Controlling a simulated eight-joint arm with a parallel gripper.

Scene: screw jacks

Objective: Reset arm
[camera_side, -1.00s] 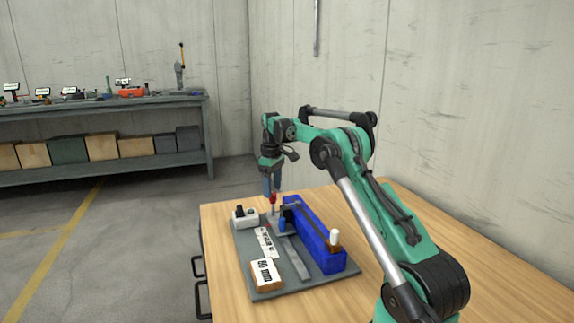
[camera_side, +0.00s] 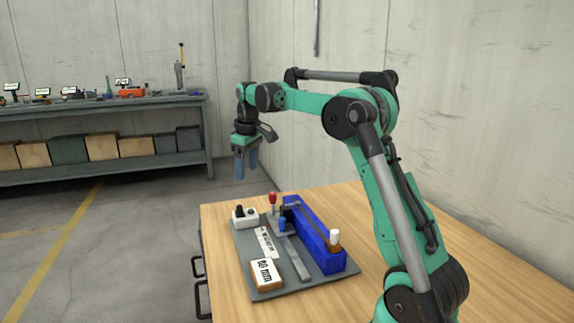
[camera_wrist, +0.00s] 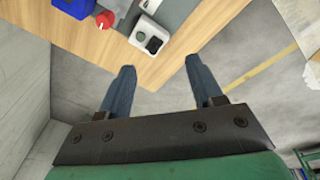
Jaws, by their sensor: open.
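My gripper (camera_side: 246,166) is open and empty, with its two blue fingers pointing down. It hangs in the air above and beyond the far edge of the wooden table, clear of everything on it. In the wrist view the two fingers (camera_wrist: 165,88) are spread apart with nothing between them. Below stands the screw-jack station on a grey board (camera_side: 300,291), with a blue block (camera_side: 312,236) and a red-topped knob (camera_side: 272,198). The red knob also shows in the wrist view (camera_wrist: 104,20).
A white box with dark buttons (camera_side: 245,217) stands on the board's far left corner. A block marked "mm" (camera_side: 266,275) lies at the near left, and a white-capped bottle (camera_side: 334,240) is at the right. The wooden table (camera_side: 500,285) is bare at right. A workbench (camera_side: 100,103) stands far behind.

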